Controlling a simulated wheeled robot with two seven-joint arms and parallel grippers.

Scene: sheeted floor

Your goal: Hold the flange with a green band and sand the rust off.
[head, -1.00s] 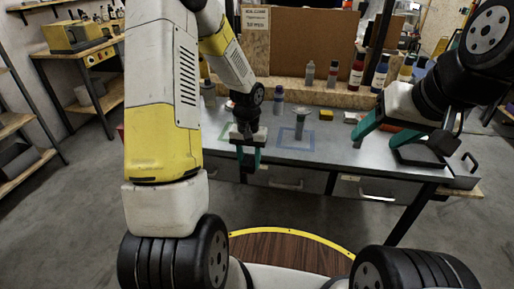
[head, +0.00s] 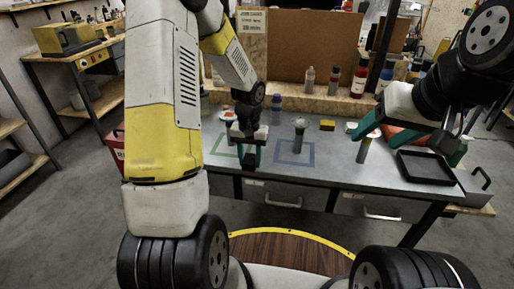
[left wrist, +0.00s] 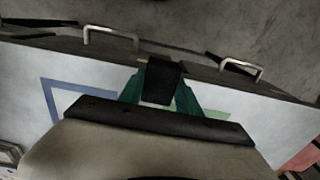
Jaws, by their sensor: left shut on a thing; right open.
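My left gripper (head: 250,155) is over the front of the grey bench, at the green square outline (head: 223,147). In the left wrist view its green fingers close on a dark block (left wrist: 162,82); I cannot tell what it is. Another piece with a pale and orange top (head: 228,116) stands behind my left gripper, partly hidden. A third (head: 364,149) stands just under my right gripper (head: 402,136), which is open.
A yellow block (head: 327,125) and a purple-topped piece (head: 277,103) stand farther back. Bottles (head: 358,80) line the rear ledge. A red bin (head: 114,140) is at left.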

